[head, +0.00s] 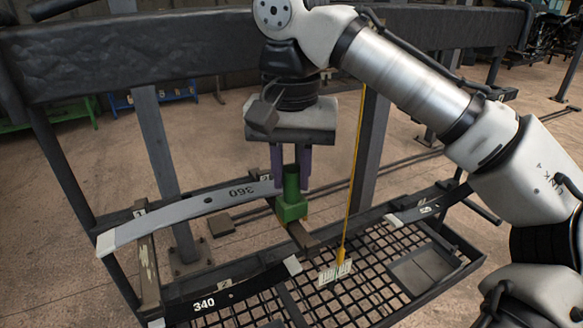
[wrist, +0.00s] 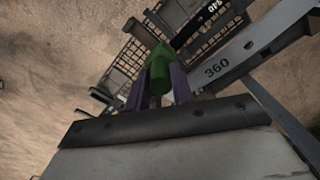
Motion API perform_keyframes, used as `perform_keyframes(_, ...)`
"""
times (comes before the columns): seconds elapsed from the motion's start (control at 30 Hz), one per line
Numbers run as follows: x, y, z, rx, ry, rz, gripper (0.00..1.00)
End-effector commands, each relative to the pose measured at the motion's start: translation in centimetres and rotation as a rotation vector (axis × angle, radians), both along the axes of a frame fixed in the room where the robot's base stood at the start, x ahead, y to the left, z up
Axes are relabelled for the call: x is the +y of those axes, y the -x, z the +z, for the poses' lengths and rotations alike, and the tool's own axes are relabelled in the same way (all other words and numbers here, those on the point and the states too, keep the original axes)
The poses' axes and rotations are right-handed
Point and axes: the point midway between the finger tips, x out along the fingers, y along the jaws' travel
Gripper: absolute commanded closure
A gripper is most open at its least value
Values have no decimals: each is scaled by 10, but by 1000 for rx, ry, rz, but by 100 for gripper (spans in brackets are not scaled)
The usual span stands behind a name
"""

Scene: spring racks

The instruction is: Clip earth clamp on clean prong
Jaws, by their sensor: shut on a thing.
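My gripper (head: 291,184), with two purple fingers, points down and is shut on the green earth clamp (head: 291,211). In the wrist view the clamp (wrist: 160,68) sits between the fingertips, with its wider green end beyond them. The clamp appears over a brownish prong (head: 300,238) near the middle of the rack; I cannot tell whether they touch. Another prong (head: 148,260), with patchy pale paint, stands at the left of the rack. The clamp hides part of the middle prong, so its cleanness is hard to judge.
A grey leaf spring marked 360 (head: 190,208) ends close left of the clamp. A dark spring marked 340 (head: 230,291) lies lower. A yellow cord (head: 354,170) with a tag (head: 335,273) hangs right of my gripper. A mesh tray (head: 375,292) lies below.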

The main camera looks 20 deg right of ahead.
Motion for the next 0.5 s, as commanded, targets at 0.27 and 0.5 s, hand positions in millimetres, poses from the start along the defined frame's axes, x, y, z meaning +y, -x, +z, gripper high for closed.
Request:
perform_keyframes(0.27, 0, 0, -6, 1, -1, 0, 95)
perform_keyframes(0.5, 0, 0, -11, 1, -1, 0, 95)
